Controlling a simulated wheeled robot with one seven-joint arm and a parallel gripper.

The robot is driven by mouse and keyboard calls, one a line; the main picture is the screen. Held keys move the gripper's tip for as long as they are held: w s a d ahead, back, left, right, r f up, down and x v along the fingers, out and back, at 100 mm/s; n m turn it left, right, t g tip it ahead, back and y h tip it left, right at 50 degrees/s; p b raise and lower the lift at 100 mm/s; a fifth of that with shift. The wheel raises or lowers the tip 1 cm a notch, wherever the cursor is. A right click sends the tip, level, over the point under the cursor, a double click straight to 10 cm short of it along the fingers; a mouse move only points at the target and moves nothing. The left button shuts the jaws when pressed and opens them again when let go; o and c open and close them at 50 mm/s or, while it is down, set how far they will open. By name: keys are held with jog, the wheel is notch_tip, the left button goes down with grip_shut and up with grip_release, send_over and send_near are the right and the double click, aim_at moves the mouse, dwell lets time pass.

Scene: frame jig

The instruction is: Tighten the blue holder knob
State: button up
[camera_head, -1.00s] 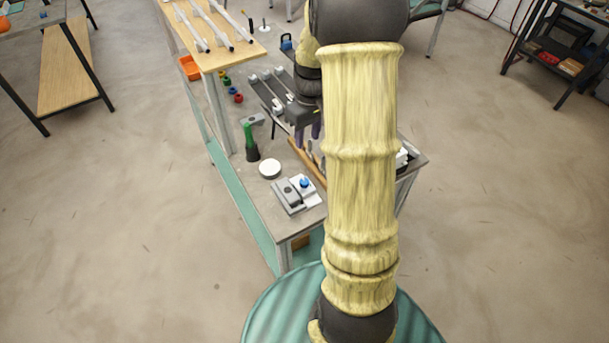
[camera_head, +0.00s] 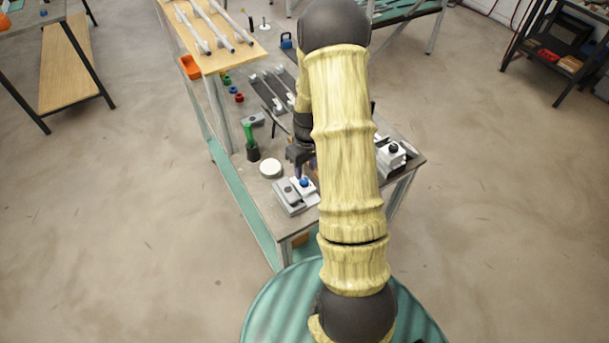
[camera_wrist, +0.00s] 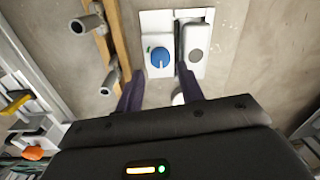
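The blue holder knob (camera_head: 304,182) sits on a white holder (camera_head: 312,198) near the front of the bench. In the wrist view the round blue knob (camera_wrist: 159,57) has a pale pointer line and a green mark beside it on the white plate (camera_wrist: 153,22). A grey clamp block (camera_head: 288,195) is next to it. My gripper (camera_wrist: 160,85) is open, with two dark purple fingers apart and nothing visible between them. In the head view it hangs just behind the knob, partly hidden by my arm. The fingers appear apart from the knob.
A white round disc (camera_head: 270,168) and a green-handled tool (camera_head: 250,143) stand to the left. Another holder with a black knob (camera_head: 392,150) is on the right. In the wrist view a wooden rail with grey pegs (camera_wrist: 104,50) lies left of the holder.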

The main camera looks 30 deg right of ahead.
aim_at(305, 180)
jog(key=shift+a+f+p, duration=0.1)
jog(key=shift+f+p, duration=0.35)
jog(key=shift+f, duration=2)
jog(key=c, duration=0.7)
